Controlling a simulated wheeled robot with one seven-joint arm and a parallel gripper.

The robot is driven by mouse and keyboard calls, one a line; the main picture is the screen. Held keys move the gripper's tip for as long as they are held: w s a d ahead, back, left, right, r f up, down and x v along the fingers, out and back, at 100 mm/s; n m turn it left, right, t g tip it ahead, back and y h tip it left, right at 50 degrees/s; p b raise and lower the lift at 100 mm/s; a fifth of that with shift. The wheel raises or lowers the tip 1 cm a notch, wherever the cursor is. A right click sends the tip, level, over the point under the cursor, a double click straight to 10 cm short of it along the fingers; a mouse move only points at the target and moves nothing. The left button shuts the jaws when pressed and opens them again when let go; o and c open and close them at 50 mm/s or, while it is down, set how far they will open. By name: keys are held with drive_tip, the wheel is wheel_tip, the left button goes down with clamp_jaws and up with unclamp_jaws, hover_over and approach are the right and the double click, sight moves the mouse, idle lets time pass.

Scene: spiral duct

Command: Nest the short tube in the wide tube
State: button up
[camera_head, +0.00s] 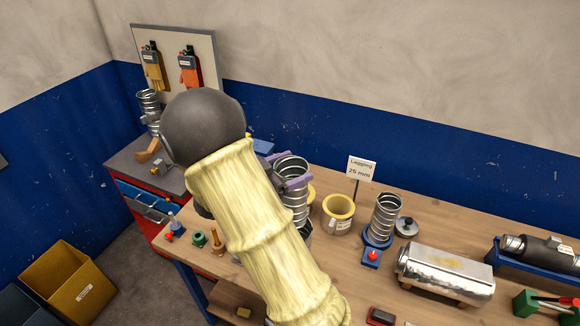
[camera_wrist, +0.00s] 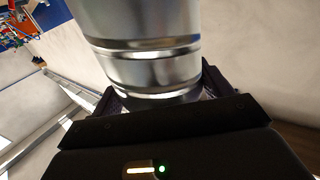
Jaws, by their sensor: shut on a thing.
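My gripper (camera_head: 290,183), with purple fingers, is shut on a shiny ribbed metal tube (camera_head: 293,204). The tube stands roughly upright, open end up, above or on the bench; its lower end is partly hidden by my arm. In the wrist view the same tube (camera_wrist: 152,68) fills the space between the fingers (camera_wrist: 165,100). Another ribbed metal tube (camera_head: 386,214) stands upright on a blue base to the right, apart from the held one. I cannot tell for certain which is the short tube and which the wide one.
A yellow-lined ring (camera_head: 338,213) stands between the two tubes, by the "Lagging 25 mm" sign (camera_head: 361,168). A foil-covered cylinder (camera_head: 445,272) lies to the right. Small coloured items, including a green one (camera_head: 199,239), stand at the bench's left end. Bare wood (camera_head: 350,270) shows in front.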

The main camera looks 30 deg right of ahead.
drive_tip(key=shift+w+f+b, duration=0.15)
drive_tip(key=shift+f+b, duration=1.2)
drive_tip(key=shift+f, duration=0.35)
wheel_tip(320, 180, down, 16)
drive_tip(key=b, duration=1.1)
drive_tip(key=shift+f, duration=0.1)
idle(0.3)
